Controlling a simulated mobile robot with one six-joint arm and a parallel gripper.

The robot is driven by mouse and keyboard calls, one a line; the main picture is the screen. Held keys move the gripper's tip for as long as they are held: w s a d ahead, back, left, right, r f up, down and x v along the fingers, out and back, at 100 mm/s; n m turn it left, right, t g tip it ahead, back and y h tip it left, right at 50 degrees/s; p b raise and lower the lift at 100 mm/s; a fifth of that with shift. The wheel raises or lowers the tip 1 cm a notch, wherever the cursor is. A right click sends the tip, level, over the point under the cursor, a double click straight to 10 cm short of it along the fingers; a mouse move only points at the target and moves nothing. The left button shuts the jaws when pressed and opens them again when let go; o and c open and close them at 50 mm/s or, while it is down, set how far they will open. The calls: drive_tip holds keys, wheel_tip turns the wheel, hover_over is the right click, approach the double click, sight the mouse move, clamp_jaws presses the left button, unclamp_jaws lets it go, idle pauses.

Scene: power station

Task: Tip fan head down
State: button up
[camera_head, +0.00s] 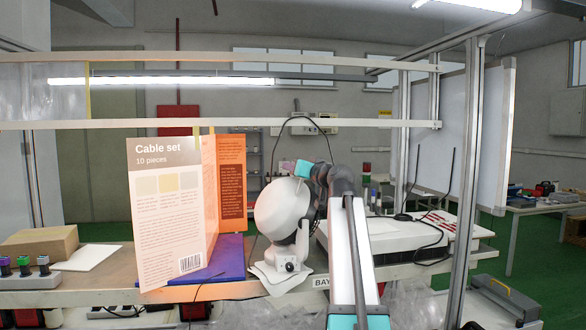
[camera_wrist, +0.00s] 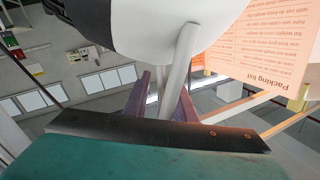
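A white desk fan stands on the bench, its round head (camera_head: 282,208) turned to the left and its base (camera_head: 288,272) at the bench's front edge. My gripper (camera_head: 289,166) is just above the top of the head, seen from the side. In the wrist view, the fan head (camera_wrist: 165,25) fills the top, with a pale rod (camera_wrist: 179,70) running down from it. The two purple fingers of my gripper (camera_wrist: 164,100) stand apart, one on each side of the rod. I cannot tell whether either touches it.
A tall "Cable set" carton (camera_head: 165,215) stands left of the fan on a blue mat (camera_head: 232,262). A white device (camera_head: 390,240) lies to the right. A frame post (camera_head: 463,190) and rails (camera_head: 300,124) border the bench. A cardboard box (camera_head: 40,244) is far left.

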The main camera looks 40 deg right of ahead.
drive_tip(key=shift+r, duration=0.1)
drive_tip(key=shift+s, duration=0.15)
drive_tip(key=s+a+b, duration=0.2)
drive_tip(key=s+b, duration=0.1)
drive_tip(key=s, duration=1)
drive_tip(key=shift+s, duration=0.25)
idle(0.4)
